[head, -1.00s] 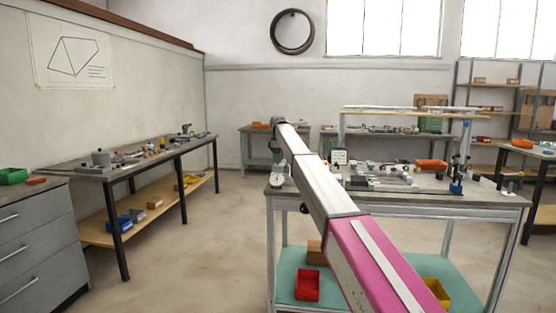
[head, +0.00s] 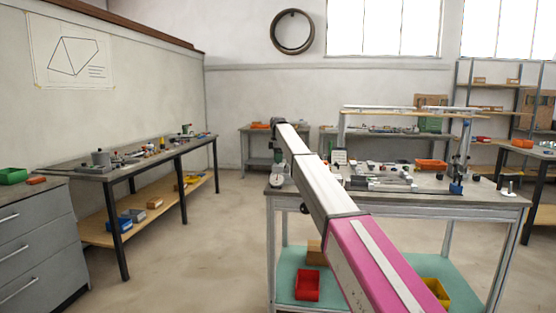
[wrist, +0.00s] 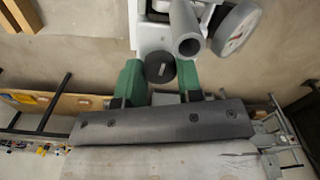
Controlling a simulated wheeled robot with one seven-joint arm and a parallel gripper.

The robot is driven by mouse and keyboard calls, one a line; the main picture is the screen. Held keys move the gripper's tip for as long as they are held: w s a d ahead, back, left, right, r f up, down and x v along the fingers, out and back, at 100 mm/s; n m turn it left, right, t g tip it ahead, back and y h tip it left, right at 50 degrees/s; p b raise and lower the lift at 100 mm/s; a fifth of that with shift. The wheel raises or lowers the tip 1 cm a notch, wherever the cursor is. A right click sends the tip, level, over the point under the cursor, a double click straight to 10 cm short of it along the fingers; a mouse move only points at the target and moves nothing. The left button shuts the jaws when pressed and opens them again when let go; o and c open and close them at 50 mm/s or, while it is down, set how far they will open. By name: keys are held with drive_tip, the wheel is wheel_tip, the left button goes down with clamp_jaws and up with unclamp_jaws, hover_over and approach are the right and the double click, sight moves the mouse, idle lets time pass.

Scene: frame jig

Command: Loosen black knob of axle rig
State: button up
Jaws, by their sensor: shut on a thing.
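The black knob (wrist: 160,67) is a short dark cylinder with a pale mark on its face, in the wrist view. My gripper (wrist: 161,84) has green fingers, one on each side of the knob, and is shut on it. The axle rig shows behind the knob as a pale block (wrist: 150,36) with a grey tube (wrist: 188,42) and a round dial gauge (wrist: 237,30). In the head view, my arm reaches the left end of the metal workbench (head: 400,199); the knob is too small to make out there.
On that workbench are grey fixtures (head: 385,176), an orange bin (head: 431,164) and a blue-based stand (head: 456,187). Red (head: 307,285) and yellow (head: 437,290) bins sit on its lower shelf. Another long bench (head: 150,158) stands left. Floor between them is clear.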

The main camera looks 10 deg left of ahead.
drive_tip(key=o, duration=0.6)
drive_tip(key=shift+o, duration=0.2)
drive_tip(key=shift+r, duration=0.1)
wheel_tip(320, 180, up, 11)
drive_tip(key=shift+f, duration=0.2)
